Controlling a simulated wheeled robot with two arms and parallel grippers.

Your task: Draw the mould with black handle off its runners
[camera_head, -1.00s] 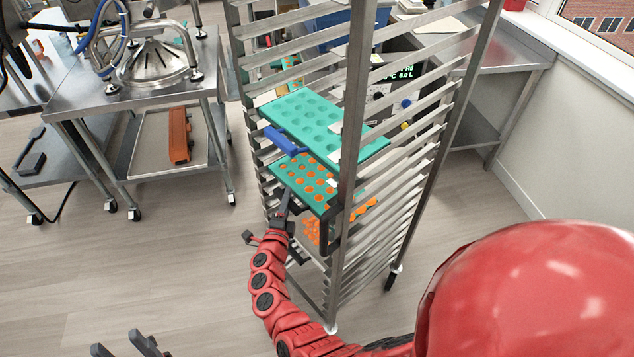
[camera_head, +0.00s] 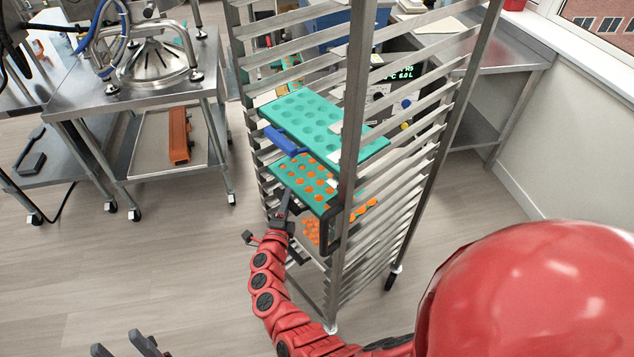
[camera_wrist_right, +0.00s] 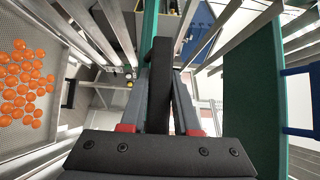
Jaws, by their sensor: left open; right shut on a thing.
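The green mould with orange gummies (camera_head: 291,178) sits in the rack in the head view, below another green mould (camera_head: 303,115) with a blue handle (camera_head: 284,141). My right gripper (camera_head: 284,208) is at the lower mould's near left edge. In the right wrist view its fingers (camera_wrist_right: 162,100) are shut on a black bar, the black handle (camera_wrist_right: 160,80), with the mould's green edge (camera_wrist_right: 150,25) just beyond. In the head view the handle is mostly hidden by the gripper. My left gripper (camera_head: 130,346) is open and empty at the bottom left, away from the rack.
The wheeled metal rack (camera_head: 352,130) has a post on the near side, with a black loop (camera_head: 328,232) on it. A perforated tray with orange gummies (camera_wrist_right: 20,125) lies below the mould. A steel table (camera_head: 60,95) stands at the left. The floor in front of the rack is clear.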

